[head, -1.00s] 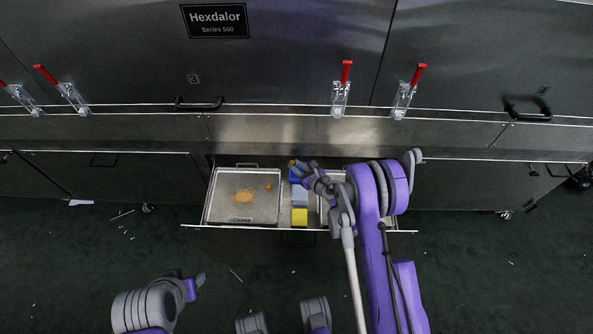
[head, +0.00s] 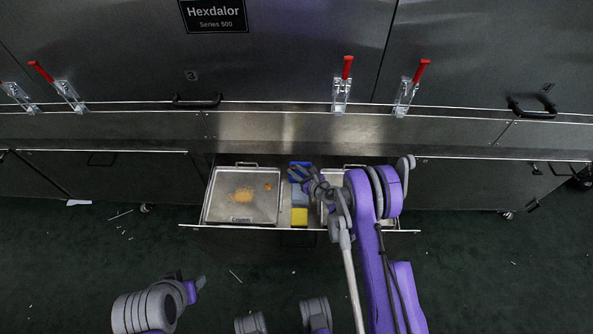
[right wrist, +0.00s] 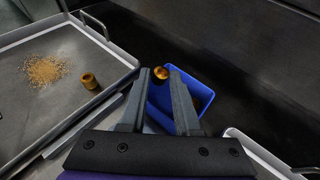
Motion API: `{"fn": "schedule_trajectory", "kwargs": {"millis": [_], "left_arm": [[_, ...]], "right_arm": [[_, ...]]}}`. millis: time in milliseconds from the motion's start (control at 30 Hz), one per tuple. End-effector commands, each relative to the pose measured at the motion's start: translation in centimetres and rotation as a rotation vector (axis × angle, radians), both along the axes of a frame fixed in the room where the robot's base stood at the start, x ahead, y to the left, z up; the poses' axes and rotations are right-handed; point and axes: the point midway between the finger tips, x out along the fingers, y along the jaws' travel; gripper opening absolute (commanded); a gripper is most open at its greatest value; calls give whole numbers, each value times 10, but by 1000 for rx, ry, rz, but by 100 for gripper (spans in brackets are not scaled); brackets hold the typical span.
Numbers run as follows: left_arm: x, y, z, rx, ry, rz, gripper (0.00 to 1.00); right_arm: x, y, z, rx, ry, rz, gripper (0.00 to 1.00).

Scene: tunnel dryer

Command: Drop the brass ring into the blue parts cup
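The blue parts cup (right wrist: 196,92) lies under my right gripper; in the head view its blue rim (head: 301,164) shows behind the fingers. My right gripper (right wrist: 160,70) is over the cup, its two fingers spread apart. The brass ring (right wrist: 161,73) shows in the gap between the fingertips, against the cup's far left corner. I cannot tell how far below the tips it is. In the head view the ring is hidden. My left gripper (head: 194,286) is low at the left, away from the drawer; its fingers are not clear.
A metal tray (head: 210,206) in the open drawer holds orange crumbs and a small brass-coloured piece (right wrist: 89,80). A yellow cup (head: 299,216) and a grey-blue one (head: 299,199) stand in front of the blue cup. Another tray (right wrist: 262,155) lies right. The dryer front rises behind.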

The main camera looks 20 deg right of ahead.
Motion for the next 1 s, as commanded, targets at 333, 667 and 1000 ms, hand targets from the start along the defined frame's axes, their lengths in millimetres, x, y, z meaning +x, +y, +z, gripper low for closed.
{"fn": "schedule_trajectory", "kwargs": {"millis": [333, 667, 1000], "left_arm": [[0, 0, 1, 0, 0, 0, 50], [-1, 0, 15, 0, -5, 0, 50], [0, 0, 7, 0, -2, 0, 50]], "right_arm": [[0, 0, 1, 0, 0, 0, 54], [-16, -8, 18, -1, 0, -3, 54], [-83, -34, 45, -1, 1, -1, 54]]}}
